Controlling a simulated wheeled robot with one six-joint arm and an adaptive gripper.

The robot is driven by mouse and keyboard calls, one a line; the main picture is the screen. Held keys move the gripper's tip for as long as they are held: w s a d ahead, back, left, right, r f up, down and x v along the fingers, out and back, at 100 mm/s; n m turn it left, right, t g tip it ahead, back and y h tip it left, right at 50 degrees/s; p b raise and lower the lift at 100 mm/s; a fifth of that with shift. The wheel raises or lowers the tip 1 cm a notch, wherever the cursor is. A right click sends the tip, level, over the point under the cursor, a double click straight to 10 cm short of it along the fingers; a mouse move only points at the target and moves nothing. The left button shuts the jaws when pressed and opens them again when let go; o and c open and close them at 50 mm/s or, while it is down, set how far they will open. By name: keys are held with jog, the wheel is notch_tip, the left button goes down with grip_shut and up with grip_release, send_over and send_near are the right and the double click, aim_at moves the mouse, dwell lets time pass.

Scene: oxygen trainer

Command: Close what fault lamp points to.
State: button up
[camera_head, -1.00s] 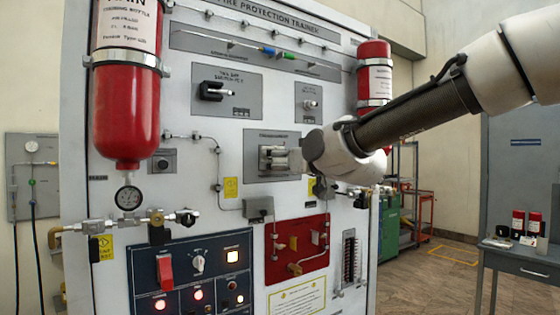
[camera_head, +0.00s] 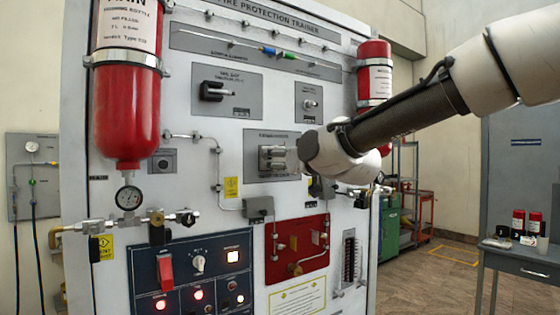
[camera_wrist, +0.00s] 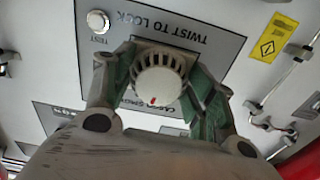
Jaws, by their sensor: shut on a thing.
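My gripper (camera_wrist: 161,64) is shut on a round white slotted head (camera_wrist: 158,86) with a small red mark, its green-lined fingers on either side. The head sits at a grey plate (camera_wrist: 205,45) lettered "TWIST TO LOCK", upside down in the wrist view. A round white TEST button (camera_wrist: 98,21) is on that plate. In the head view my gripper (camera_head: 286,158) is at the plate (camera_head: 257,142) in the middle of the board, and my wrist hides its right side.
A large red bottle (camera_head: 126,115) with a gauge (camera_head: 129,197) stands out at the left. A smaller red bottle (camera_head: 374,75) is behind my arm. A red panel (camera_head: 297,250) with valves and a pipe lie below my gripper. Open floor (camera_head: 440,285) lies right.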

jog(key=m, duration=0.4)
jog(key=shift+m, duration=1.7)
jog(key=o, duration=1)
jog(key=shift+s, duration=0.1)
jog(key=v, duration=1.2)
